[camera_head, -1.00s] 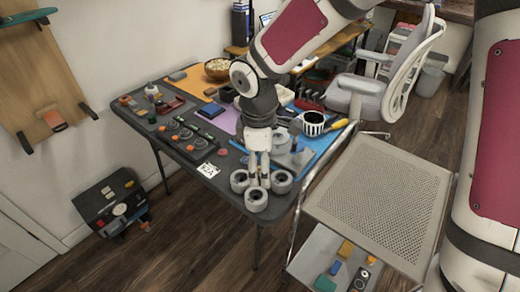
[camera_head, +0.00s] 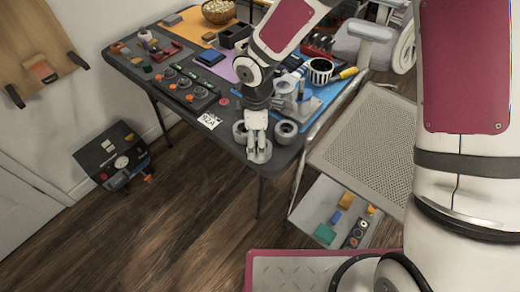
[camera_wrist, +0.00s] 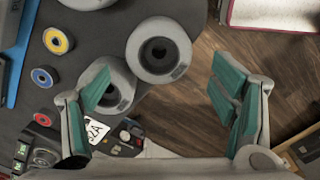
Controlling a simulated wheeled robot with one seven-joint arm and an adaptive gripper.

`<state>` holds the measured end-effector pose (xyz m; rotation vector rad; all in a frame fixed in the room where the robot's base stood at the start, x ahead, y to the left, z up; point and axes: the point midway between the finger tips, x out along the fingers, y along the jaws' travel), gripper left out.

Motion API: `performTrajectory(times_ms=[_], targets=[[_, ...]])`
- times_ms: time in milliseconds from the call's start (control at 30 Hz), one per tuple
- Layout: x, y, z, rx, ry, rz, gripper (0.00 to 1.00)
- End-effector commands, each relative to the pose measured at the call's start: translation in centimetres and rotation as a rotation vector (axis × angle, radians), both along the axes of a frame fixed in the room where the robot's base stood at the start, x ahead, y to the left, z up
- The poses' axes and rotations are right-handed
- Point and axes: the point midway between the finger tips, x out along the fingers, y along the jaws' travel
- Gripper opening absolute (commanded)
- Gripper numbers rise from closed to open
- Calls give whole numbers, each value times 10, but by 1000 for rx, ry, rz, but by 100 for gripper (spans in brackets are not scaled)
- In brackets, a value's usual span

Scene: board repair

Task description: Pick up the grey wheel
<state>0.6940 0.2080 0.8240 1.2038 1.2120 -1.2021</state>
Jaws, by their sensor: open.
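Three grey wheels sit at the near corner of the dark table. In the head view, the front wheel (camera_head: 260,153) is partly hidden by my gripper (camera_head: 258,148). The left wheel (camera_head: 240,132) and right wheel (camera_head: 286,131) flank it. In the wrist view, one grey wheel (camera_wrist: 160,50) lies at the table edge, ahead of the gap between my open fingers (camera_wrist: 160,88). A second wheel (camera_wrist: 116,88) is partly behind the left finger. A third (camera_wrist: 88,3) is cut off by the top edge. Nothing is gripped.
The table (camera_head: 150,83) holds a marked card (camera_head: 209,121), a grey stand (camera_head: 293,100) and a striped cup (camera_head: 320,70) beyond the wheels. A perforated cart (camera_head: 365,140) stands close at right, with blocks on its lower shelf (camera_head: 317,208). Floor is clear in front.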

Motion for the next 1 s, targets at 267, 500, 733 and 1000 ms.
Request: performTrajectory(times_ms=[267,500,733,1000], targets=[[1,-3,-39,-1,4,1,79],[1,-3,-49,0,1,1,79],[1,-3,-49,0,1,0,56],[1,-3,-49,0,1,0,23]])
